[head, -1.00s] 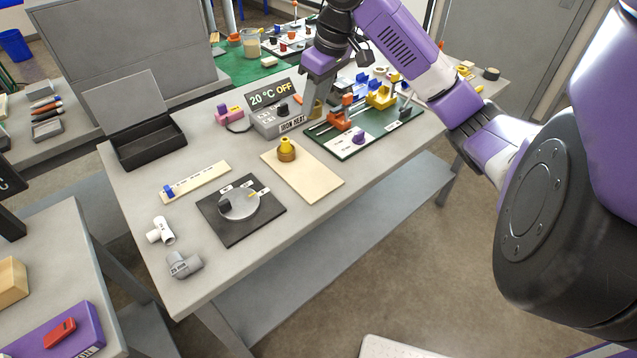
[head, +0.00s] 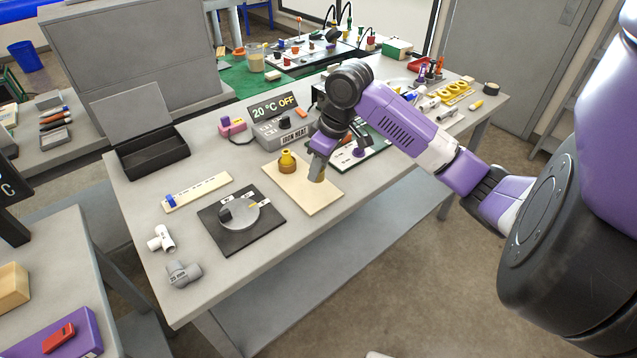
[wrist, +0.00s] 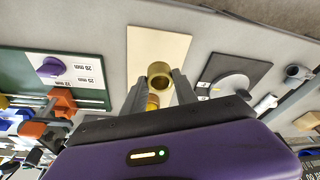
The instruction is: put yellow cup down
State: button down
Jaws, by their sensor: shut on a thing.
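The brass-yellow cup (head: 317,172) is between the fingertips of my gripper (head: 319,158), over the right part of the beige board (head: 318,202). In the wrist view the cup (wrist: 160,70) shows its round open end between both fingers, with the board (wrist: 156,45) beyond it. My gripper (wrist: 159,82) is shut on it. I cannot tell whether the cup's lower end touches the board. A second piece, bright yellow on a brown base (head: 287,160), stands on the board left of my gripper. It shows partly between the fingers in the wrist view (wrist: 152,103).
The heater box (head: 283,131) reading "20 °C OFF" stands behind the board. A black plate with a grey dial (head: 240,217) lies left of it. The green fixture board (head: 375,156) is to the right, partly hidden by my arm. The board's front part is clear.

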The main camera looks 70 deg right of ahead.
aim_at(321, 179)
jog(key=shift+f, duration=2.95)
jog(key=shift+f, duration=0.15)
jog(key=c, duration=1)
grip_release()
jog(key=shift+o, duration=0.2)
